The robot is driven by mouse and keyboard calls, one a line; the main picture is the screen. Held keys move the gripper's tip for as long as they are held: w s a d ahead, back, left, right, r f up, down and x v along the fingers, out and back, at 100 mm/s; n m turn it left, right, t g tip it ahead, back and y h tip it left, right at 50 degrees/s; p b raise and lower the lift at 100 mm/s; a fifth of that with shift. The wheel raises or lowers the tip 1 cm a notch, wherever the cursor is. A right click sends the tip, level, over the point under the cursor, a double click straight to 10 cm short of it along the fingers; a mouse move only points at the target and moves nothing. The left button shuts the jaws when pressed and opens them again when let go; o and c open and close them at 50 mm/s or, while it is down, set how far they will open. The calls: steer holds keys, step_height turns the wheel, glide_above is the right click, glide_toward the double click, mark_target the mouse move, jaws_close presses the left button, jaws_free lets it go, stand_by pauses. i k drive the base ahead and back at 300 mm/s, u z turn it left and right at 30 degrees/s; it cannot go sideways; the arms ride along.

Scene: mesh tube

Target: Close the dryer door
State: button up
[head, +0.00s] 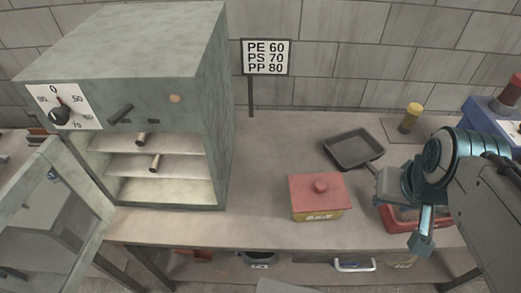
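The dryer (150,45) is a grey-green box on the left of the workbench. Its front is open and shows lit shelves (160,165) inside. The dryer door (97,198), a framed panel with a window, stands swung open at the lower left. It reaches out over the bench's front edge, and its near part is cut off by the picture's edge. My gripper (398,208) is at the right, above a red container and far from the door. Its two fingers are spread apart, with nothing seen between them.
A red-lidded yellow box (318,196) and a dark tray (353,149) stand between the dryer and my gripper. A red container (440,217) is partly hidden below my gripper. A temperature sign (266,57) stands behind.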

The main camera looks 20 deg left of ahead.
mark_target(53, 155)
steer(key=z, duration=1.9)
steer(key=k, duration=2.95)
steer(key=u, duration=1.75)
steer(key=i, duration=0.4)
steer(key=u, duration=0.1)
